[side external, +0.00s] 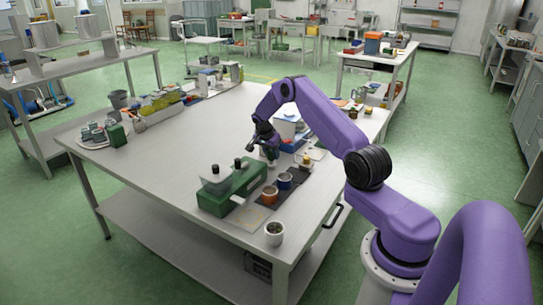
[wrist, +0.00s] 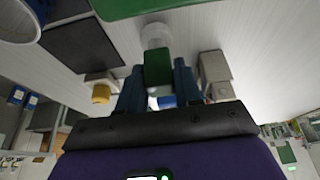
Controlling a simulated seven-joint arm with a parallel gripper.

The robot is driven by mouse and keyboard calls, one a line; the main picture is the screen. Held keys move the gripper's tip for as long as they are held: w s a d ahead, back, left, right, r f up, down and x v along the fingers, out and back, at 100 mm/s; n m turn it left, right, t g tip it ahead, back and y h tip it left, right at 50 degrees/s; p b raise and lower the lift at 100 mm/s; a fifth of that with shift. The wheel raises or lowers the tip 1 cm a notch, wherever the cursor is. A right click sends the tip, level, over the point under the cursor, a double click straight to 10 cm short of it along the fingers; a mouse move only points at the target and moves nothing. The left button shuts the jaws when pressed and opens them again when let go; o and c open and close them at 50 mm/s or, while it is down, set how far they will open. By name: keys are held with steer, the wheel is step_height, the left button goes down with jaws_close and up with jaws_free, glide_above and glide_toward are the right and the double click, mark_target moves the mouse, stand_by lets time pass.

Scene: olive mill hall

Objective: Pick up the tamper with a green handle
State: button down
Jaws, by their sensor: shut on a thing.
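The tamper's green handle (wrist: 158,68) sits between the two fingers of my gripper (wrist: 158,85) in the wrist view, with a pale round base (wrist: 155,36) beyond it. The fingers are shut on the handle. In the side external view my gripper (side external: 270,153) points down over the table, behind the green box. The tamper is small and mostly hidden there, so I cannot tell whether its base touches the table.
A green box (side external: 228,198) with dark knobs stands close in front. An orange cup (side external: 269,196) and a blue cup (side external: 285,182) stand beside it. A yellow-topped item (side external: 306,160) is to the right. A white pot (side external: 274,235) is near the front edge. The table's left middle is clear.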

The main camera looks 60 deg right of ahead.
step_height(320, 180, up, 2)
steer(key=shift+r, duration=0.25)
steer(key=s+a+r, duration=0.8)
steer(key=s+r, duration=0.1)
steer(key=s, duration=0.2)
steer(key=shift+s+r, duration=0.25)
steer(key=shift+r, duration=0.1)
steer(key=c, duration=1.4)
jaws_free()
steer(key=c, duration=0.4)
steer(key=shift+w+a+f, duration=0.2)
steer(key=shift+a+f, duration=0.95)
steer(key=shift+a, duration=0.5)
steer(key=shift+w+a+f, duration=0.15)
steer(key=shift+a+f, duration=0.95)
steer(key=shift+a, duration=0.6)
steer(key=shift+w+a+f, duration=0.2)
steer(key=shift+a+f, duration=0.95)
steer(key=shift+a, duration=0.5)
